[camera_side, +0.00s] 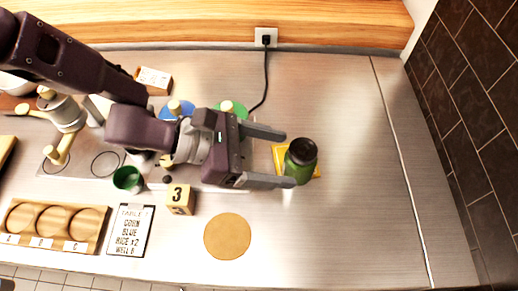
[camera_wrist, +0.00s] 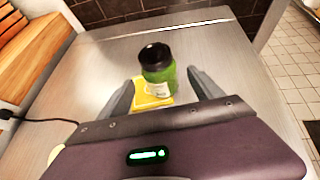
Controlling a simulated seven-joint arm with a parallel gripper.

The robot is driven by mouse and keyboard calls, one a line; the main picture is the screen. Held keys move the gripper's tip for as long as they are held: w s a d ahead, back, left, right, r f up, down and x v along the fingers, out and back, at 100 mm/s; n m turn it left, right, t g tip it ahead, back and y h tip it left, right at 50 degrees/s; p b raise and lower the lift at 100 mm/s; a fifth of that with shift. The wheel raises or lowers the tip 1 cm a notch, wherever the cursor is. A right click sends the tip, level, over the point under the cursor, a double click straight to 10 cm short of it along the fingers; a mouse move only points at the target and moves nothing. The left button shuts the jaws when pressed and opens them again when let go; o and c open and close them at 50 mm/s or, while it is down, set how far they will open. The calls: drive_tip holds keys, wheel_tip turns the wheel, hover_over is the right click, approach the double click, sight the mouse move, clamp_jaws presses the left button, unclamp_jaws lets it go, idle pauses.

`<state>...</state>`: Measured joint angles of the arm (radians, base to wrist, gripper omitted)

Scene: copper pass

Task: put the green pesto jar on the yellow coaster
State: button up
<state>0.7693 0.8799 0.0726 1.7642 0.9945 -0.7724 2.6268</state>
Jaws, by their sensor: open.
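The green pesto jar (camera_side: 299,165), with a black lid, stands upright at the yellow coaster (camera_side: 281,152). In the wrist view the jar (camera_wrist: 158,72) overlaps the far part of the coaster (camera_wrist: 150,100). The jar hides part of the coaster, so I cannot tell exactly how its base sits on it. My gripper (camera_side: 288,159) is open, with one finger on each side of the jar. In the wrist view the fingers of my gripper (camera_wrist: 162,77) show gaps to both sides of the jar.
A round cork mat (camera_side: 227,236), a yellow block marked 3 (camera_side: 180,198) and an order card (camera_side: 130,230) lie in front. A wooden tray (camera_side: 55,226) is at left. Blue (camera_side: 176,109) and green (camera_side: 238,109) discs lie behind my arm. The counter at right is clear.

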sight(285, 159)
drive_tip(key=v, duration=0.3)
drive_tip(key=shift+a+r, duration=0.15)
drive_tip(key=shift+a, duration=0.15)
